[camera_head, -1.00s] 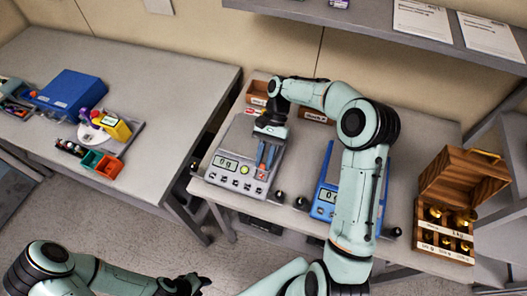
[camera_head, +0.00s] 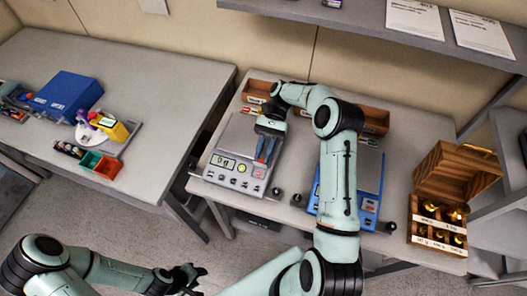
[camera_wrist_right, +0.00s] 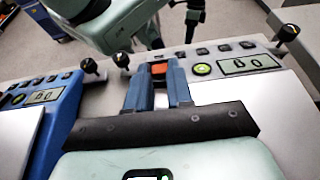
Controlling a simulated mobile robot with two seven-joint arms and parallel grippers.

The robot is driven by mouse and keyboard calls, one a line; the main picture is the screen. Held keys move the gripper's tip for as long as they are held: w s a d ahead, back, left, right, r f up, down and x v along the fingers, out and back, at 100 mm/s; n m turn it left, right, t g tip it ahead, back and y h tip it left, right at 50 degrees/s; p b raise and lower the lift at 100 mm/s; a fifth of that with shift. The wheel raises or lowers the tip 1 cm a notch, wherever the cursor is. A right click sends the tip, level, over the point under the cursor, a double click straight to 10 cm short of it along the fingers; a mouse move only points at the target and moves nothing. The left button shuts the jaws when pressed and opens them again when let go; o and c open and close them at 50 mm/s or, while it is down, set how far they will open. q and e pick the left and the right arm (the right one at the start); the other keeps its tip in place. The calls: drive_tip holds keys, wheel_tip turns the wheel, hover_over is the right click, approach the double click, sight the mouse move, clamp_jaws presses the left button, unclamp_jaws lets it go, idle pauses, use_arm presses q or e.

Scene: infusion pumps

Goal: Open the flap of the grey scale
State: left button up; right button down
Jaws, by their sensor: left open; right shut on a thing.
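The grey scale (camera_head: 238,135) stands on the right-hand table, with its display and buttons along the front. My right gripper (camera_head: 266,150) reaches down over the right part of the scale, near its front panel. In the right wrist view my right gripper (camera_wrist_right: 159,72) has its blue fingers shut on a small orange-red piece (camera_wrist_right: 159,69) by the grey scale's button row (camera_wrist_right: 215,50). I cannot tell whether this piece belongs to the flap; the flap's outline is hidden by my gripper. My left gripper (camera_head: 196,274) is open and empty, over the floor in front of the tables.
A blue scale (camera_head: 368,185) stands right of the grey one, partly behind my right arm. An open wooden weight box (camera_head: 455,180) is at the far right. Wooden trays (camera_head: 257,88) line the back. The left table holds a blue box (camera_head: 68,95) and coloured bins.

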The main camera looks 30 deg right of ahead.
drive_tip(key=c, duration=1)
unclamp_jaws()
